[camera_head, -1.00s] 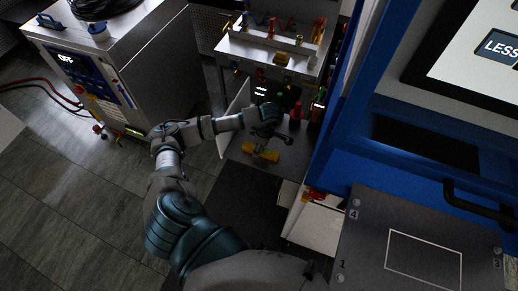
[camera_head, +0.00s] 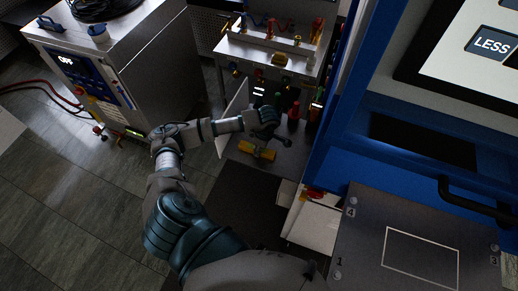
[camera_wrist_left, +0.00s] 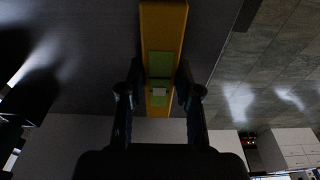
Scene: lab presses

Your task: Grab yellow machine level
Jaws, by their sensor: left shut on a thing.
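My right gripper is in neither view.
A metal cabinet (camera_head: 120,60) with a display reading OFF stands at the left. A blue machine (camera_head: 345,130) with a screen stands close on the right. A grey plate (camera_head: 350,250) is at the lower right. Grey floor (camera_head: 70,210) is open at the lower left.

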